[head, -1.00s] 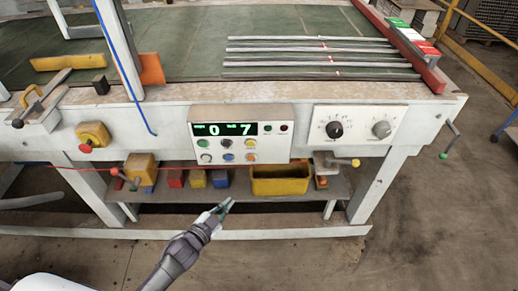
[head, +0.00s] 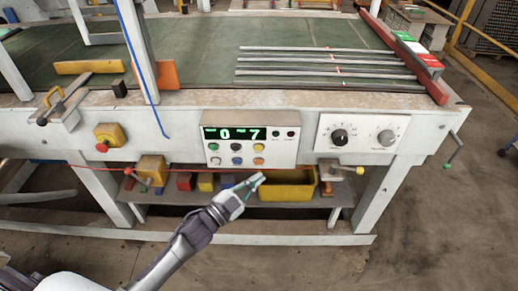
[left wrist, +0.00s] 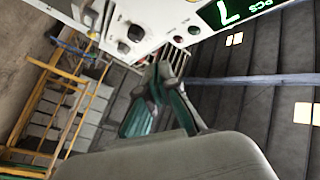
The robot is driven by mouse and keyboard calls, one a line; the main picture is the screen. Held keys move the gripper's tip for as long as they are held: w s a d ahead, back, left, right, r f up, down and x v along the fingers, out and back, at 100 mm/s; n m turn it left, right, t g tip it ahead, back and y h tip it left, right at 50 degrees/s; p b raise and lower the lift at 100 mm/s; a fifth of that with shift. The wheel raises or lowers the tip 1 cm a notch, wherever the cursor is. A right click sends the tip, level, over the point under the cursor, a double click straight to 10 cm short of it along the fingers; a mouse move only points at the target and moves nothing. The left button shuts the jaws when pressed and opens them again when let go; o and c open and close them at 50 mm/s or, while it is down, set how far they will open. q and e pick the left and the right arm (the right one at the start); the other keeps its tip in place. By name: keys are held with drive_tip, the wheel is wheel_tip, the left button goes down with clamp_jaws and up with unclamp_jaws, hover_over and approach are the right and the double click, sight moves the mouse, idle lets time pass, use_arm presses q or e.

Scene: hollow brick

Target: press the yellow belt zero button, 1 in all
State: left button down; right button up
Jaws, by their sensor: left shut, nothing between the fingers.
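The white control box (head: 250,152) on the front of the bench has a green display (head: 235,133) reading 0 and 7. The yellow button (head: 259,147) is at the right end of its upper button row, above an orange button (head: 258,161). My left gripper (head: 256,183) is shut and empty, below the box and apart from the yellow button in the picture. In the left wrist view my left gripper's fingers (left wrist: 164,75) are together. Part of the display (left wrist: 232,10) shows there, but I cannot make out the yellow button. My right gripper is not in view.
A white dial plate (head: 361,133) with two knobs is right of the box. A shelf under the bench holds a yellow bin (head: 288,190) and several coloured blocks, close behind my left gripper. Metal strips (head: 325,67) lie on the green bench top.

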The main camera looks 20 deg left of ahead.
sight(259, 148)
use_arm(q)
drive_tip(key=shift+w+a+b, duration=0.4)
drive_tip(key=shift+w+b, duration=0.1)
drive_tip(key=shift+w, duration=0.9)
drive_tip(key=shift+w+a+b, duration=0.45)
drive_tip(key=shift+w+b, duration=0.05)
drive_tip(key=shift+w, duration=0.9)
drive_tip(key=shift+w+a+b, duration=0.4)
drive_tip(key=shift+w+b, duration=0.1)
drive_tip(key=shift+w, duration=0.9)
drive_tip(key=shift+w, duration=0.1)
drive_tip(key=shift+w+a, duration=0.1)
drive_tip(key=shift+w, duration=0.2)
drive_tip(key=shift+w+a, duration=0.1)
drive_tip(key=shift+w, duration=0.25)
drive_tip(key=shift+s, duration=0.1)
drive_tip(key=shift+s+d, duration=0.2)
drive_tip(key=shift+s, duration=0.5)
